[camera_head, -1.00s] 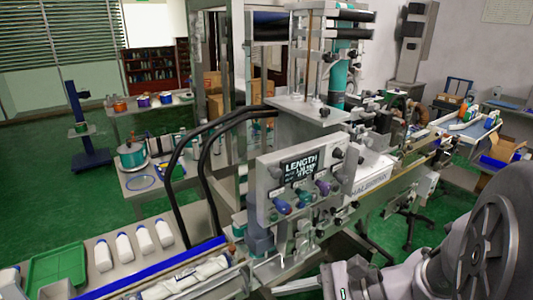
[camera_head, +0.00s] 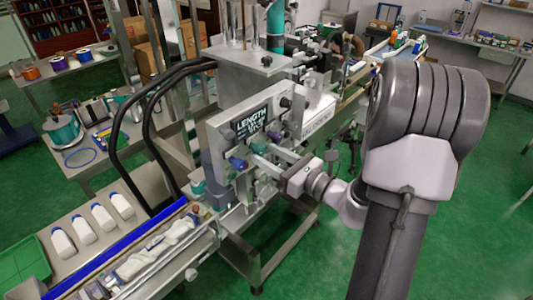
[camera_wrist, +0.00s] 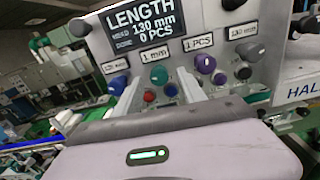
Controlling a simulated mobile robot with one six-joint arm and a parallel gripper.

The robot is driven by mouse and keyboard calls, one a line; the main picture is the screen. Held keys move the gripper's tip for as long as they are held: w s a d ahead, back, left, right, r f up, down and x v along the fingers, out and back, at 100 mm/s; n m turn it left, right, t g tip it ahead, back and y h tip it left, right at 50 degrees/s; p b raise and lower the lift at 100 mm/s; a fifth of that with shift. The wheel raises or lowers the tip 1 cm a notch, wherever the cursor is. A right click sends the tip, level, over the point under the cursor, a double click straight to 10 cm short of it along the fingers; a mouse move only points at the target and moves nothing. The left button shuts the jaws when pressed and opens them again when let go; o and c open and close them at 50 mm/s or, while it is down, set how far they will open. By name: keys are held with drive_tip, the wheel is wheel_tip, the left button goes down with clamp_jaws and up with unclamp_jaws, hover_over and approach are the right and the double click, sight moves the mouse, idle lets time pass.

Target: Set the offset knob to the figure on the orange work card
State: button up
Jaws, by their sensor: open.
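The control panel (camera_wrist: 180,25) fills the upper wrist view. Its dark display (camera_wrist: 141,22) reads LENGTH, 130 mm, 0 PCS. A teal knob (camera_wrist: 159,75) sits under a label (camera_wrist: 154,52) reading 1 mm. A blue-violet knob (camera_wrist: 118,85) is to its left, a purple knob (camera_wrist: 206,64) under "1 PCS" to its right, and a dark grey knob (camera_wrist: 255,52) farther right. My gripper (camera_wrist: 159,79) is open, its fingers flanking the teal knob in this view; contact cannot be told. The head view shows my gripper (camera_head: 272,153) at the panel (camera_head: 230,115). No orange card or offset label is readable.
Smaller red (camera_wrist: 149,96) and teal buttons sit below the knobs, close to the fingers. In the head view, black curved hoses (camera_head: 118,140) stand left of the panel. Green floor is clear at lower right.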

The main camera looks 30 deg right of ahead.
drive_tip(key=shift+w+a, duration=0.2)
drive_tip(key=shift+w, duration=0.25)
clamp_jaws()
drive_tip(key=shift+r+m+p, duration=0.1)
drive_tip(key=shift+m+p, duration=0.25)
drive_tip(key=shift+m, duration=0.05)
